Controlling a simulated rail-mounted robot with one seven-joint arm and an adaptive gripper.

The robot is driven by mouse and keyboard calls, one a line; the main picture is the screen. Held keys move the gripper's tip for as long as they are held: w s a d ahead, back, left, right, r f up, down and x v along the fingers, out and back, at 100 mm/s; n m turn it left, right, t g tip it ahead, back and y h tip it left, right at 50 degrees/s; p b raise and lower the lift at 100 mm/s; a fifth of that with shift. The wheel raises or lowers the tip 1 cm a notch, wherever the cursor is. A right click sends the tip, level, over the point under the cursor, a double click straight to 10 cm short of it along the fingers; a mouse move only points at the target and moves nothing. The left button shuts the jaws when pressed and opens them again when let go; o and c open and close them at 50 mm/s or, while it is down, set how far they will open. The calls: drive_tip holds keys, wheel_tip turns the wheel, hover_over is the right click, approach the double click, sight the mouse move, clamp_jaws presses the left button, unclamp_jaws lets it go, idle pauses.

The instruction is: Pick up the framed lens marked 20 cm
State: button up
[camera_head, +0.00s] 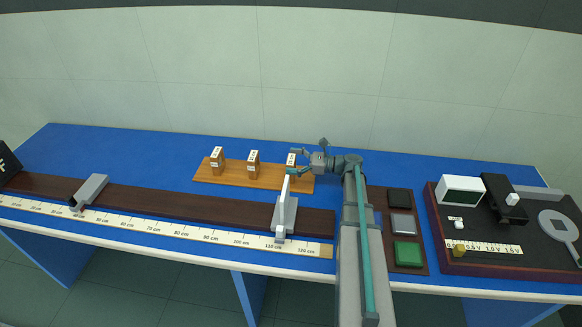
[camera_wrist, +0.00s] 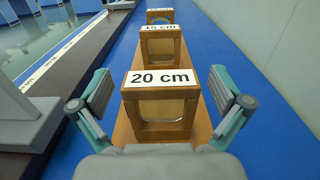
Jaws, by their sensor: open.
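The framed lens marked 20 cm (camera_wrist: 160,104) is a wooden frame with a white label on top, upright at the near end of a wooden board. In the wrist view it stands between the open fingers of my gripper (camera_wrist: 161,98), with a gap on each side. In the head view the lens (camera_head: 291,158) is the rightmost of the three, partly hidden by my gripper (camera_head: 297,161). My gripper is empty. The lens marked 15 cm (camera_wrist: 161,43) stands behind it in the wrist view, and a third framed lens (camera_wrist: 160,16) is beyond that.
The wooden board (camera_head: 235,178) lies on the blue table. A dark rail (camera_head: 160,202) with a ruler runs in front, carrying a grey holder (camera_head: 91,190) and a white upright stand (camera_head: 285,214). At right are coloured blocks (camera_head: 407,253) and a dark instrument panel (camera_head: 480,262).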

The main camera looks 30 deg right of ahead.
drive_tip(key=c, duration=1.3)
drive_tip(key=shift+o, duration=0.2)
